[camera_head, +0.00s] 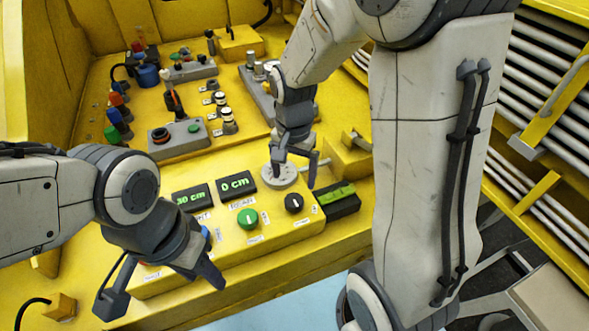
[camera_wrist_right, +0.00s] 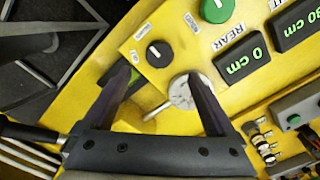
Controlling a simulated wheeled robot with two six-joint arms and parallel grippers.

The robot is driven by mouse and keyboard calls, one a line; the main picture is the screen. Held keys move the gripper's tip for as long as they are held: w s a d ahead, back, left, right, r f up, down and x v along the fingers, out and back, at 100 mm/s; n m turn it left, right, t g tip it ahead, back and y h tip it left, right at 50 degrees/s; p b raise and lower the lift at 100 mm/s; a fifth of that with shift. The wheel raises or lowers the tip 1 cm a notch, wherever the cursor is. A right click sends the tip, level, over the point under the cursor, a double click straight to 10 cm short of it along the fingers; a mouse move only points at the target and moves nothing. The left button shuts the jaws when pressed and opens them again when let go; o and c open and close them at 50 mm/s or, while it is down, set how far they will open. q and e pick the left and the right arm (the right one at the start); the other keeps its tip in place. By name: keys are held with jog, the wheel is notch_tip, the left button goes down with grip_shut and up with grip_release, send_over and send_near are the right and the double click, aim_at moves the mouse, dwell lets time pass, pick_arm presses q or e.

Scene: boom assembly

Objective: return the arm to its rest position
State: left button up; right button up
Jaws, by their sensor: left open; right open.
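My right gripper (camera_head: 296,166) is open and empty above the right end of the yellow control panel (camera_head: 268,226). Its fingers stand apart in the right wrist view (camera_wrist_right: 160,98), with a round grey metal disc (camera_wrist_right: 183,92) showing between them. My left gripper (camera_head: 160,292) is open and empty over the front left part of the panel. It hides some of the controls there.
The panel carries a green knob (camera_head: 248,218), a black knob (camera_head: 293,203) and two displays, one reading 0 cm (camera_head: 236,185). Grey button boxes (camera_head: 180,139) and levers stand behind. A black and green block (camera_head: 338,200) sits at the panel's right end. Rails (camera_head: 545,75) line the right side.

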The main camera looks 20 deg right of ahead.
jog(key=shift+r, duration=0.9)
